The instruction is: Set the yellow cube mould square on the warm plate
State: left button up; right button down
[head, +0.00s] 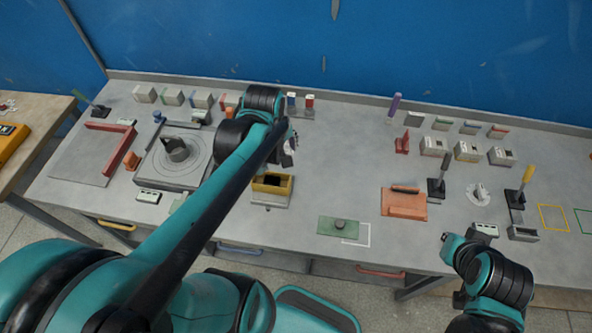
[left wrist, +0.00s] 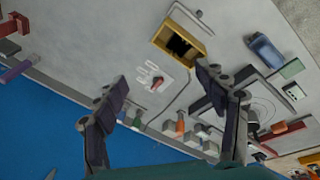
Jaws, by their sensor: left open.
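The yellow cube mould (head: 272,183) is a yellow-rimmed box with a dark hollow, on the bench near its front edge; it also shows in the left wrist view (left wrist: 186,37). A pale panel with a white coil mark and a small red part (left wrist: 152,78), which looks like the warm plate, lies beside the mould in the left wrist view. In the head view my left arm largely hides that spot. My left gripper (left wrist: 165,85) is open and empty above the panel, its fingers apart, clear of the mould.
A turntable-like block with a dark cylinder (head: 178,150) stands left of my left arm. An orange plate (head: 404,204) and a green plate (head: 340,226) lie to the right of the mould. Small blocks line the back. The bench centre right is mostly free.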

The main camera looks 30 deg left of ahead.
pick_arm(q)
jog(key=s+d+r+m+t, duration=0.3)
jog(key=d+m, duration=0.6)
jog(key=m, duration=0.4)
jog(key=shift+s+d+t+h, duration=0.2)
jog(key=shift+s+t+h, duration=0.2)
jog(key=shift+s+t, duration=0.4)
jog(key=shift+s, duration=0.1)
